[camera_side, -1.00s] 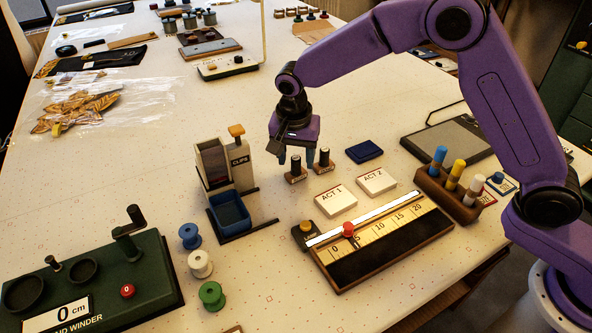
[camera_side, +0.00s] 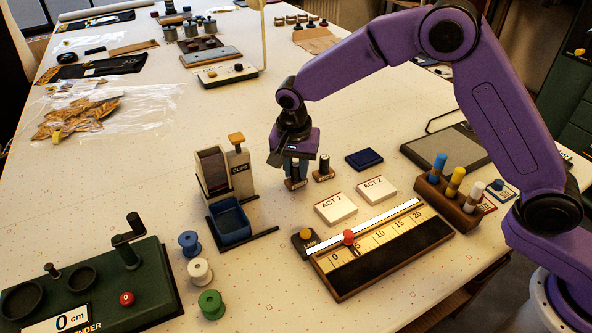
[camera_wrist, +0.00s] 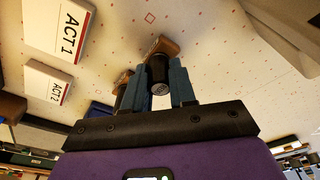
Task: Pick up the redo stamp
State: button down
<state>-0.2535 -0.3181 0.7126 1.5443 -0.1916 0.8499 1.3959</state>
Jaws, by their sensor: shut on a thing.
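Two small stamps with black handles and wooden bases stand side by side on the table. My gripper (camera_side: 296,165) is shut on the left stamp (camera_side: 295,184) in the side view, its fingers around the handle. This stamp also shows between my fingertips in the wrist view (camera_wrist: 160,72). Its base appears to rest on the table. The other stamp (camera_side: 324,171) stands just to the right, free of my gripper, and is partly hidden behind a finger in the wrist view (camera_wrist: 122,80).
The ACT 1 card (camera_side: 336,208) and ACT 2 card (camera_side: 377,189) lie in front. A dark blue pad (camera_side: 364,159) is to the right. The clips dispenser (camera_side: 240,172) with its blue tray (camera_side: 230,222) stands close on the left. Open table lies behind.

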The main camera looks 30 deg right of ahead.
aim_at(296, 163)
jog(key=shift+r, duration=0.4)
notch_tip(296, 163, up, 2)
jog(key=shift+r, duration=0.15)
jog(key=s+d+r, duration=0.6)
jog(key=s+r, duration=0.3)
jog(key=s, duration=0.3)
jog(key=shift+s+r, duration=0.3)
jog(key=shift+r, duration=0.05)
